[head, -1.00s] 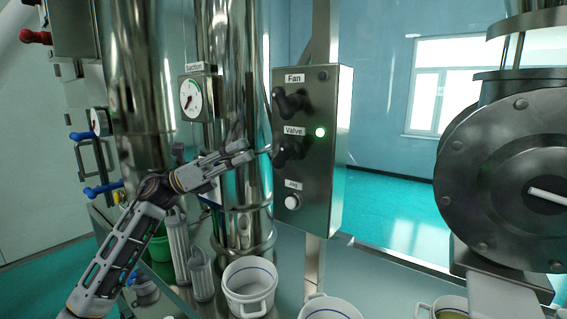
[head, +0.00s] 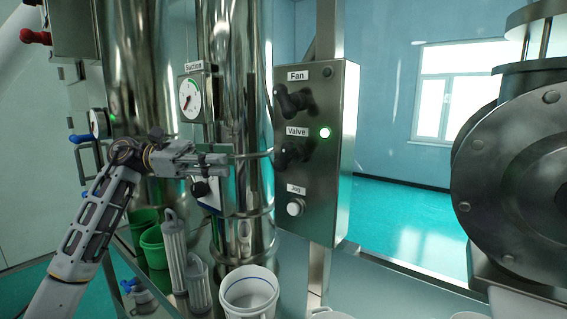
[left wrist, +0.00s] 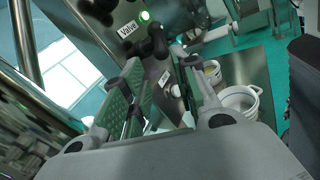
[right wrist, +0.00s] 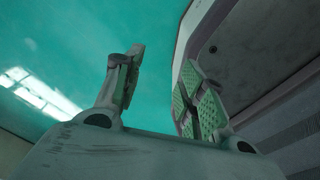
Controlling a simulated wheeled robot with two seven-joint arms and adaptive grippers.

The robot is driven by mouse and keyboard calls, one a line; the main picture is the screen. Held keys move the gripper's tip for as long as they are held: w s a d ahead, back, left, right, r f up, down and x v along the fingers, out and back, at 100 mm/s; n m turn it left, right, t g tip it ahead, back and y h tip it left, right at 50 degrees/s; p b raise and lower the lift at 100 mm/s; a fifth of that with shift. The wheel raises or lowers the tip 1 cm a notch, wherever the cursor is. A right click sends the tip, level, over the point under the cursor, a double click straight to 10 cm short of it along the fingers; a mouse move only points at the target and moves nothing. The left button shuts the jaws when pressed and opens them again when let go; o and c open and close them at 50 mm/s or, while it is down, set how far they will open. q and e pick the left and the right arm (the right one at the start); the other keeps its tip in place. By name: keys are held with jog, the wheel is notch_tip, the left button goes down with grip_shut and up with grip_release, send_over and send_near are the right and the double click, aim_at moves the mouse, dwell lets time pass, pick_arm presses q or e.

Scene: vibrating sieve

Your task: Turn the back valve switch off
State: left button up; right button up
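The control box (head: 338,190) carries a black Valve switch (head: 290,154) under a "Valve" label, with a lit green lamp (head: 325,133) beside it. The switch's exact angle is hard to read. My left gripper (head: 226,164) is left of the box, apart from the switch in the picture. In the left wrist view the left gripper (left wrist: 160,70) has its fingers spread with nothing between them; the Valve switch (left wrist: 157,42) shows beyond the fingertips. My right gripper (right wrist: 163,62) is open and empty in the right wrist view, and does not show in the head view.
A black Fan switch (head: 294,101) is above and a white Jog button (head: 295,207) below. A shiny steel column (head: 232,90) stands behind my left gripper. White buckets (head: 248,292) sit below. A large flanged machine (head: 520,180) stands at the right.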

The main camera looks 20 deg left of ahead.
aim_at(283, 162)
pick_arm(q)
jog(key=d+p, duration=0.1)
jog(key=d, duration=0.3)
jog(key=w+d+p, duration=0.1)
jog(key=d, duration=0.3)
jog(key=w+d+p, duration=0.1)
jog(key=d, duration=0.3)
jog(key=shift+w+d, duration=0.2)
jog(key=shift+d, duration=0.65)
pick_arm(e)
jog(key=a+r, duration=0.1)
jog(key=s+a+r, duration=0.1)
jog(key=a, duration=0.1)
jog(key=a+r, duration=0.1)
jog(key=shift+s+a+r, duration=0.2)
jog(key=shift+s+a, duration=0.1)
pick_arm(q)
jog(key=shift+c, duration=0.2)
